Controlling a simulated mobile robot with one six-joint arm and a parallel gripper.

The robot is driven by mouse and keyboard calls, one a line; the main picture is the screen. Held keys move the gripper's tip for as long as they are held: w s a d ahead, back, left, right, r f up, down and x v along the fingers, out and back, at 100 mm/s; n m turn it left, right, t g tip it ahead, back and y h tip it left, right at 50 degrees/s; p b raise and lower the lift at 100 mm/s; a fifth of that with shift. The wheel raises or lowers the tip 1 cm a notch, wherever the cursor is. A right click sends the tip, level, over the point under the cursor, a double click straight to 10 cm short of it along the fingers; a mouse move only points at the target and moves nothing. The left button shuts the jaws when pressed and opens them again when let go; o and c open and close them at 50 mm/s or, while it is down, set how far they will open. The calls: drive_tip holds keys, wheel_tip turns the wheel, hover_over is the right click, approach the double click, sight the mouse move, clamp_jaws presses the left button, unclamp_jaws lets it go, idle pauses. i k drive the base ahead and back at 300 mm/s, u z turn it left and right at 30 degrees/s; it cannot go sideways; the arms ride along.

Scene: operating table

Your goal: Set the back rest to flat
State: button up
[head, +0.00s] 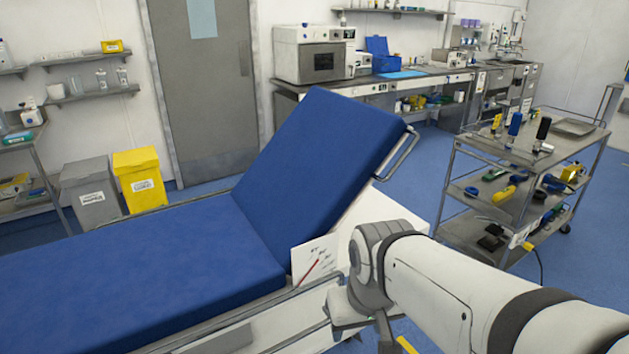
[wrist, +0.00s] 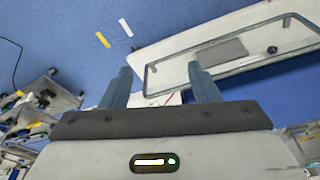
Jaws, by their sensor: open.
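The blue back rest (head: 325,165) of the operating table is tilted up steeply from the flat blue seat section (head: 120,275). A white angle plate (head: 312,258) with a red pointer and small marks is at its hinge side. A metal rail (head: 402,152) sticks out from the upper right edge of the back rest. In the wrist view, my gripper (wrist: 160,82) is open, its two fingers apart with nothing seen between them. A white panel with a grey metal rail (wrist: 225,68) lies beyond the fingers. In the head view the fingertips cannot be made out.
A metal cart (head: 490,185) with tools stands at the right. Yellow (head: 140,178) and grey (head: 90,190) bins stand by the door at the back left. A workbench (head: 400,82) runs along the back wall. Blue floor is open between table and cart.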

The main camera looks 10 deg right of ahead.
sight(332, 147)
drive_tip(key=u, duration=0.1)
drive_tip(key=k, duration=0.5)
drive_tip(key=z, duration=0.75)
drive_tip(key=i, duration=1.6)
drive_tip(key=u, duration=0.65)
